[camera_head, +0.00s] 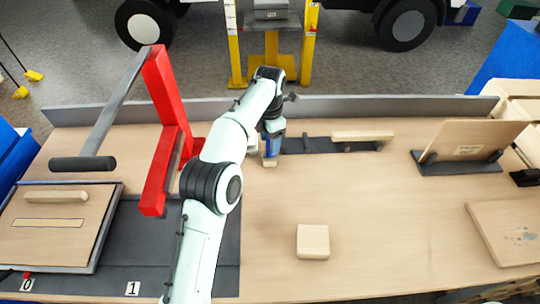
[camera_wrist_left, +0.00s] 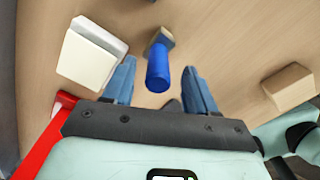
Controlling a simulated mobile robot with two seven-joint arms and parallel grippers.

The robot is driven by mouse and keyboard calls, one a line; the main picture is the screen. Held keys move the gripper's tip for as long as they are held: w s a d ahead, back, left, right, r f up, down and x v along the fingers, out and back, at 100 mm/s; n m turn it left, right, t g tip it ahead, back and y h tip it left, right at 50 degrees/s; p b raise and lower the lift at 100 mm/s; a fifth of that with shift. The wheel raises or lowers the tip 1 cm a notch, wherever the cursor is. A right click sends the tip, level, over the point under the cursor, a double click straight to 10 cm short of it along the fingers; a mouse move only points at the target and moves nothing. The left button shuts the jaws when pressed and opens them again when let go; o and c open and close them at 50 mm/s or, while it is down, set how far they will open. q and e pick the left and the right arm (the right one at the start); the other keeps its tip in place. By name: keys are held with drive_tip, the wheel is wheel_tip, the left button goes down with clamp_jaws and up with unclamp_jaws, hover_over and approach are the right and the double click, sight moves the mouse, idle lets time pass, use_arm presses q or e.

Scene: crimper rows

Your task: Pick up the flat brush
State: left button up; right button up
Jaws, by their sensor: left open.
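The flat brush (camera_wrist_left: 158,70) shows in the left wrist view, with a bright blue round handle and a tan-brown end pointing away from me. My left gripper (camera_wrist_left: 158,92) is open, its two blue-grey fingers on either side of the handle with gaps visible. In the head view my left gripper (camera_head: 272,147) points down near the back of the bench, right of the red press. A small tan piece shows just below it there; most of the brush is hidden or hard to separate from the fingers. My right gripper is not in view.
A red press (camera_head: 160,130) with a long lever stands close left of my arm. A dark rack with a wooden plank (camera_head: 362,135) lies at the back. A wooden block (camera_head: 312,242) sits in front. A propped board (camera_head: 470,141) stands right. The middle right is clear.

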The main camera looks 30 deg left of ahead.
sight(269, 149)
use_arm(q)
wheel_tip(269, 149, down, 5)
drive_tip(key=shift+a+r+b, duration=0.1)
drive_tip(key=shift+r+b, duration=0.1)
drive_tip(key=shift+b, duration=0.4)
drive_tip(key=shift+w+r, duration=0.1)
clamp_jaws()
drive_tip(key=shift+r+p, duration=1.9)
drive_tip(key=shift+r, duration=3.1)
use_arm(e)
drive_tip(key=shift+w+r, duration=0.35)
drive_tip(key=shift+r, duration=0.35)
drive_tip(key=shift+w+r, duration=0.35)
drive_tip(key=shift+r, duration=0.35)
